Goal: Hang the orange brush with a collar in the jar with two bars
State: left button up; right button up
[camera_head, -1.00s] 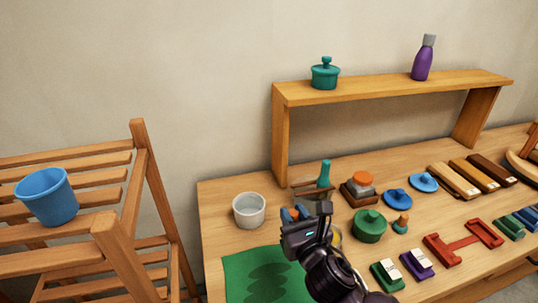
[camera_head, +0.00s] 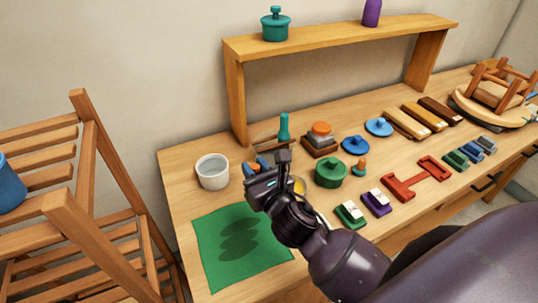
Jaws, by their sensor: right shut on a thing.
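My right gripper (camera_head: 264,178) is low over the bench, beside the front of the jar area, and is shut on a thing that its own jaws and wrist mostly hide. Small blue and orange-brown bits show by the jaws, but I cannot tell what they belong to. Behind it, a teal handle (camera_head: 284,127) stands upright by thin brown bars (camera_head: 266,147), which seem to belong to the jar with two bars. The jar's body is hidden behind my gripper. I cannot make out the orange brush or its collar clearly. My left gripper is not in view.
A white pot (camera_head: 212,172) stands left of my gripper, and a green mat (camera_head: 215,265) lies in front. A wooden shelf (camera_head: 340,42) stands behind.

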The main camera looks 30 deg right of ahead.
jog(key=w+d+r+p, duration=0.1)
jog(key=w+d+r, duration=0.35)
jog(key=w, duration=0.45)
jog(key=w+d+r+p, duration=0.2)
jog(key=w+d+r, duration=0.3)
jog(key=w, duration=0.4)
pick_arm(q)
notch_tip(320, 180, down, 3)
jog(key=b, duration=0.6)
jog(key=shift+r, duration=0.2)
pick_arm(e)
jog(key=w+d+f+h, duration=0.1)
jog(key=d+f, duration=0.2)
jog(key=f, duration=1)
jog(key=shift+w+m, duration=0.3)
jog(key=shift+w, duration=0.1)
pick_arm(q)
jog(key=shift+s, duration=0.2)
pick_arm(e)
jog(key=shift+d, duration=0.1)
